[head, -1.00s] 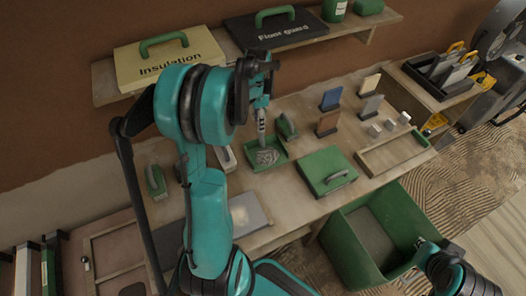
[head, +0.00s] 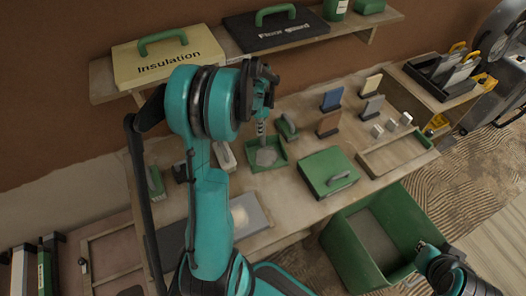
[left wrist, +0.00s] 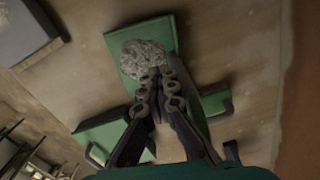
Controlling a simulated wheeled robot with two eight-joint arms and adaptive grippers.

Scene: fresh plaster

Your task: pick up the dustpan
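The dustpan (head: 254,167) is a shallow green pan holding a heap of grey debris, lying on the workbench in the head view. It also shows in the left wrist view (left wrist: 165,28), with the grey heap just beyond my fingertips. My left gripper (head: 262,140) points down over the pan. In the left wrist view its fingers (left wrist: 159,75) come together at the tips. They cover the pan's near part, and I cannot tell whether they touch it. My right gripper (head: 424,246) is over the green bin at lower right, its fingers too small to read.
A green case with a handle (head: 325,168) lies right of the pan, and a small green tool (head: 287,127) stands close behind it. Upright coloured blocks (head: 331,99) and a wooden tray (head: 408,154) are farther right. A shelf with boxes (head: 155,60) stands behind.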

